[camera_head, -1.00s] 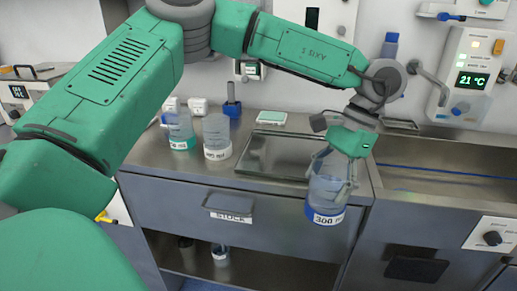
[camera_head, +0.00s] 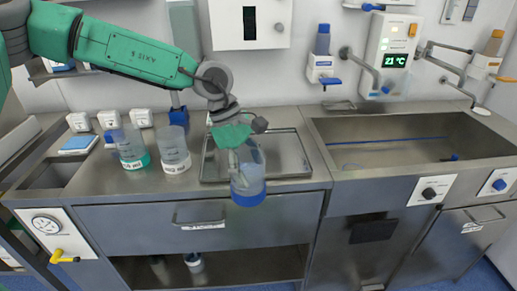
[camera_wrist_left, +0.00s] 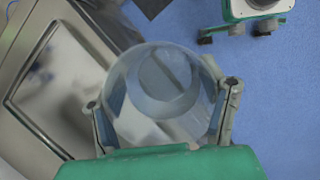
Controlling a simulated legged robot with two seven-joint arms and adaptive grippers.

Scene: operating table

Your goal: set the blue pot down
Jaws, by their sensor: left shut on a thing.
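The blue pot (camera_head: 249,186) is a clear beaker with a blue band around its base. My left gripper (camera_head: 243,160) is shut around its sides and holds it upright at the front edge of the counter, in front of the metal tray (camera_head: 295,155). In the left wrist view the pot (camera_wrist_left: 163,85) sits between the two fingers (camera_wrist_left: 163,110), seen from above through its open rim. Blue floor shows to its right and the counter to its left. My right gripper is not in view.
A green-banded pot (camera_head: 132,150) and a white-banded pot (camera_head: 174,152) stand on the counter (camera_head: 100,178) left of the tray. A sink (camera_head: 400,145) lies to the right. A drawer (camera_head: 195,232) is below. The tray looks empty.

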